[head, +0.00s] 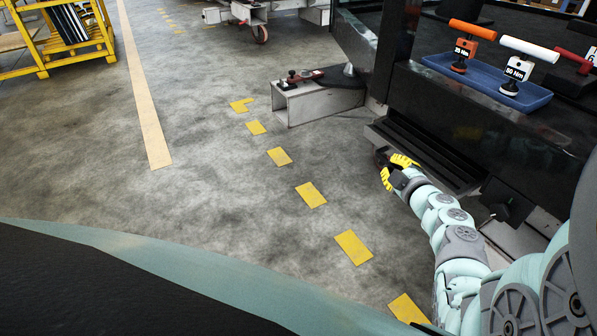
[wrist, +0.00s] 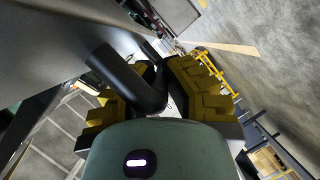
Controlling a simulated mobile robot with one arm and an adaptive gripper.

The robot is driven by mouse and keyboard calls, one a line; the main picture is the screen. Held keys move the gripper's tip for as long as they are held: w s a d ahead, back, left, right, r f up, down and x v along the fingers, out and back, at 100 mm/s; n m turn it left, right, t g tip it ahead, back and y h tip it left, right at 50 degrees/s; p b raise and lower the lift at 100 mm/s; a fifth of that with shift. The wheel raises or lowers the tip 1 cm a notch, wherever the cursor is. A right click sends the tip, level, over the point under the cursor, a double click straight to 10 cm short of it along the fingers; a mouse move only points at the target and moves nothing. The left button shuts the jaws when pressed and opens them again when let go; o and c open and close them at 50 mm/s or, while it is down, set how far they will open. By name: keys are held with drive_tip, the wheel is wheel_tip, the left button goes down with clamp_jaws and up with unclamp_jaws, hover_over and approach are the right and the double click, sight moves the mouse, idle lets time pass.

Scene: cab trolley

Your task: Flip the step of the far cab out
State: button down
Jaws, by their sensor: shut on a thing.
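The dark cab (head: 480,125) stands at the right of the head view. Its step (head: 428,155) is a long dark ribbed piece low on the cab's side. My gripper (head: 390,175) is at the step's near-left end, with yellow ribbed fingers. In the wrist view my gripper (wrist: 152,90) is shut on a black bent bar (wrist: 125,78), the step's handle, which passes between the two fingers. The bar's far end is partly hidden by the fingers. In the head view my gripper hides the handle.
A blue tray (head: 515,92) with torque tools sits on the cab above the step. A grey beam (head: 320,100) with small fittings juts out beyond the step. A yellow rack (head: 60,40) stands far left. The floor with yellow dashes (head: 311,195) is clear.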

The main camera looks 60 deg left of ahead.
drive_tip(key=s+a+p, duration=0.1)
drive_tip(key=s+p, duration=0.3)
drive_tip(key=s, duration=0.9)
drive_tip(key=shift+s+f, duration=0.15)
drive_tip(key=shift+s, duration=0.05)
drive_tip(key=c, duration=1.1)
unclamp_jaws()
drive_tip(key=shift+s, duration=0.15)
drive_tip(key=shift+o, duration=0.5)
drive_tip(key=v, duration=1.2)
